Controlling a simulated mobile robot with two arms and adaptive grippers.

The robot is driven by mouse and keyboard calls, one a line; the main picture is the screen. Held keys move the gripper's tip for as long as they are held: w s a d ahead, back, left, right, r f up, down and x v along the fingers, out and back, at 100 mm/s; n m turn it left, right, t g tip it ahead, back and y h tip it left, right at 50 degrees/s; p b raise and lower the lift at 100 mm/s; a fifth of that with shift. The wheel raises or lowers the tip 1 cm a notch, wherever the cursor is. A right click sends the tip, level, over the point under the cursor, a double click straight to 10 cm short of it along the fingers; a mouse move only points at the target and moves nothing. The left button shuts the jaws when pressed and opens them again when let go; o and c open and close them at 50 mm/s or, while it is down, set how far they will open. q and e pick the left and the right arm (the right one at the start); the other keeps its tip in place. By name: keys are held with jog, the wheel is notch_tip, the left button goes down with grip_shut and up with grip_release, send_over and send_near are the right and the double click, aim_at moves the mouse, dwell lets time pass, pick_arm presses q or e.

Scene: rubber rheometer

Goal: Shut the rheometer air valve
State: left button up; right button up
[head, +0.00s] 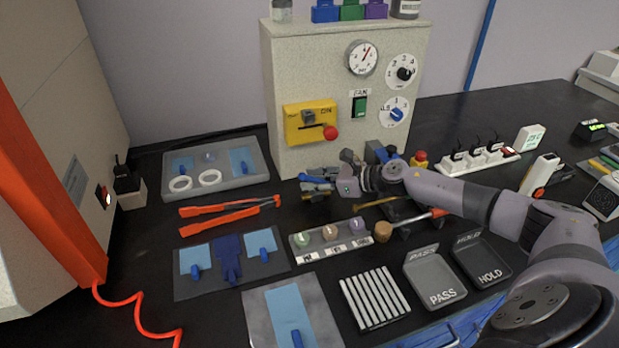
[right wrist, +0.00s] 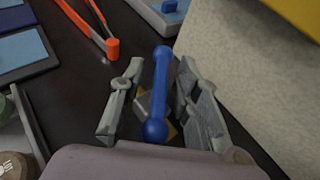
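The air valve's blue handle (head: 311,178) shows at the foot of the beige rheometer cabinet (head: 285,95), low on its left front, partly hidden by my right gripper (head: 319,187). In the right wrist view the blue handle (right wrist: 160,90) is a bar with round ends, lying lengthwise between the two grey fingers of my right gripper (right wrist: 159,75). The fingers are open, one on each side, with a visible gap on the left and a narrower one on the right. A bit of yellowish metal shows under the handle. My left gripper is not in view.
Orange tongs (head: 228,212) lie left of the gripper, below a grey tray (head: 215,160). The cabinet wall stands close behind the right gripper. A red knob (head: 330,132) sticks out above.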

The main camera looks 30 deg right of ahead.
jog(key=shift+x, duration=0.75)
jog(key=shift+c, duration=0.2)
grip_shut()
